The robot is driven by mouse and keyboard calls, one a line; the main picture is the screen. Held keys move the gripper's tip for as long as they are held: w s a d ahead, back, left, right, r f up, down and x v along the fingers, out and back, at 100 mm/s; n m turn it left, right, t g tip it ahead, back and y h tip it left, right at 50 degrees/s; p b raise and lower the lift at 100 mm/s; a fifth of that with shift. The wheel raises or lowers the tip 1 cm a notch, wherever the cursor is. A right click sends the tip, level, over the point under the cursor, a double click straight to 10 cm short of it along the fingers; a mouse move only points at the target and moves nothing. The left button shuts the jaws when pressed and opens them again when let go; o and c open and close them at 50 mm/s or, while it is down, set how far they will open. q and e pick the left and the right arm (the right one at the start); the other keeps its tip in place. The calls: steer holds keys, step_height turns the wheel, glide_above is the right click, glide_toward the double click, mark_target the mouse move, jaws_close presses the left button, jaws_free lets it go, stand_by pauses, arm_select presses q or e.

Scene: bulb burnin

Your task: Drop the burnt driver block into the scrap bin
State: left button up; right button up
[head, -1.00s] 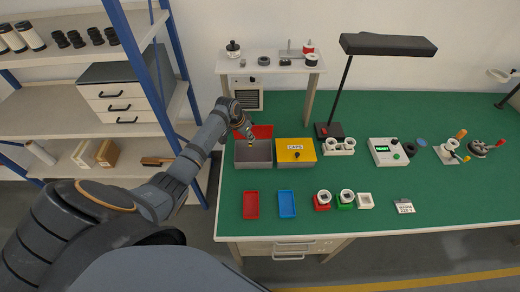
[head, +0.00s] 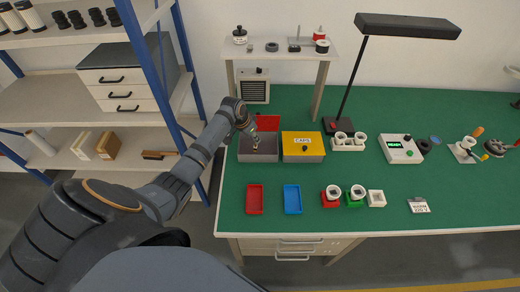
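A grey open-topped bin (head: 270,155) with a raised red lid (head: 267,123) stands at the left of the green bench; it looks like the scrap bin. My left gripper (head: 255,142) points down over this bin, its tips at about the opening. The gripper is small and dark here, and I cannot tell whether its fingers are open or shut. A small dark and brassy shape shows at the fingertips, too small to tell whether it is the burnt driver block or finger parts. I cannot pick out the block elsewhere. My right gripper is not in view.
A grey bin with a yellow lid marked CAPS (head: 303,142) stands right beside it. A red tray (head: 255,199) and a blue tray (head: 292,199) lie in front. A desk lamp (head: 340,125) and a raised shelf (head: 285,48) stand behind. The bench between bins and trays is clear.

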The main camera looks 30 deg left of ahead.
arm_select(q)
steer(key=shift+o, duration=1.2)
steer(key=shift+r, duration=0.15)
steer(key=v, duration=1.1)
steer(key=shift+s+r, duration=0.3)
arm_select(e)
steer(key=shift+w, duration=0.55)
